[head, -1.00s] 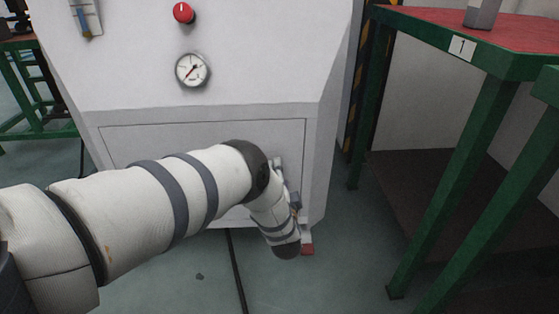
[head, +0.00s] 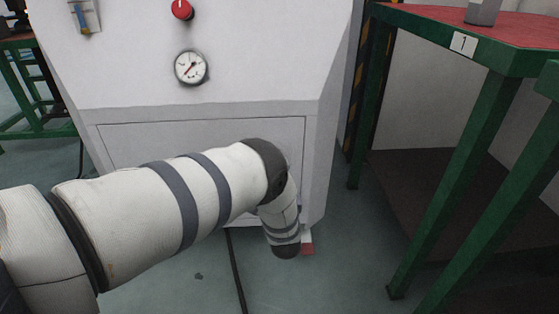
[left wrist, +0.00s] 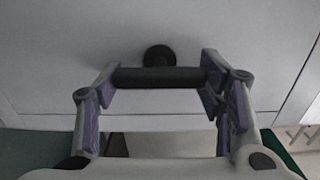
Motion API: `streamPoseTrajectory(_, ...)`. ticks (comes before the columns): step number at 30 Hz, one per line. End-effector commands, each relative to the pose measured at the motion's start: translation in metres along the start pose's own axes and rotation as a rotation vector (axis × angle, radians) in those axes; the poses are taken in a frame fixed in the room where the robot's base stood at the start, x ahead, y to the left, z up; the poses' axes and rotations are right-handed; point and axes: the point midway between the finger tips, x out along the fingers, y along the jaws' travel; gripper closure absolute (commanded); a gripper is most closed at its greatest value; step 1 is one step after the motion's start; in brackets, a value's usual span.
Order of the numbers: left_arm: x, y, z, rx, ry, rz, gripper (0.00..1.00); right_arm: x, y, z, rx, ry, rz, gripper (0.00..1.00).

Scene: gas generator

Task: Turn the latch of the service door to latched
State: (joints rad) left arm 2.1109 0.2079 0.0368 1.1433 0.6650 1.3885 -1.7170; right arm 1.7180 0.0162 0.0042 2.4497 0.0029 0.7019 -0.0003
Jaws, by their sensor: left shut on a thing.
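The service door (head: 130,145) is a flat, light grey panel low on the front of the white generator housing and looks closed. In the left wrist view, its latch shows as a dark bar-shaped handle (left wrist: 165,77) lying level, with a round dark hub (left wrist: 159,56) behind it against the panel (left wrist: 60,50). My left gripper (left wrist: 160,78) has its fingers at the two ends of the bar and grips it. In the head view my left arm hides the latch and the gripper. My right gripper is in neither view.
A gauge (head: 191,68) and a red knob (head: 182,10) sit higher on the housing (head: 250,50). A green-legged table with a red top (head: 530,28) stands at the right. A black cable (head: 236,270) runs along the floor. Open floor lies between housing and table.

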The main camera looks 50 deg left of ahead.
Motion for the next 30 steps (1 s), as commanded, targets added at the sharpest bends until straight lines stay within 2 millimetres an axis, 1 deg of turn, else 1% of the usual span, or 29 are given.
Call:
streamPoseTrajectory(1, 0.001, 0.001, 0.004, 0.007, -0.007, 0.000, 0.88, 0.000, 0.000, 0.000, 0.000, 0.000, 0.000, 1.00)
streamPoseTrajectory(7, 0.001, 0.001, 0.004, 0.007, -0.008, 0.000, 0.88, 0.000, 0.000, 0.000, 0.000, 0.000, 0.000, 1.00)
streamPoseTrajectory(8, 0.001, 0.001, 0.004, 0.008, -0.008, 0.000, 0.34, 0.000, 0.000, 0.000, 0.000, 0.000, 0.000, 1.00)
streamPoseTrajectory(9, 0.001, 0.001, 0.004, 0.007, -0.008, 0.000, 0.24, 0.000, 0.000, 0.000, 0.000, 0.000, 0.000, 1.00)
streamPoseTrajectory(10, 0.001, 0.001, 0.004, 0.007, -0.007, 0.000, 0.18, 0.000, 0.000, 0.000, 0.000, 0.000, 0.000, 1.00)
streamPoseTrajectory(19, 0.000, 0.000, 0.002, 0.003, -0.003, 0.000, 0.17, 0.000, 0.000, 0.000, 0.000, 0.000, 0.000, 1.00)
streamPoseTrajectory(22, -0.008, 0.001, 0.001, 0.004, -0.002, 0.003, 0.17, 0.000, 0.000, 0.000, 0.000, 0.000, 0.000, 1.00)
streamPoseTrajectory(23, -0.013, 0.002, 0.001, 0.005, -0.002, 0.004, 0.17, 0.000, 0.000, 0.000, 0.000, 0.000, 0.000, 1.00)
streamPoseTrajectory(26, -0.039, 0.001, 0.000, 0.007, 0.001, 0.004, 0.17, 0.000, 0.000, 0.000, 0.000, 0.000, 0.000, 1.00)
streamPoseTrajectory(30, -0.078, 0.002, 0.001, 0.006, -0.001, 0.005, 0.17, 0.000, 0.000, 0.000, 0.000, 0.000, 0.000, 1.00)
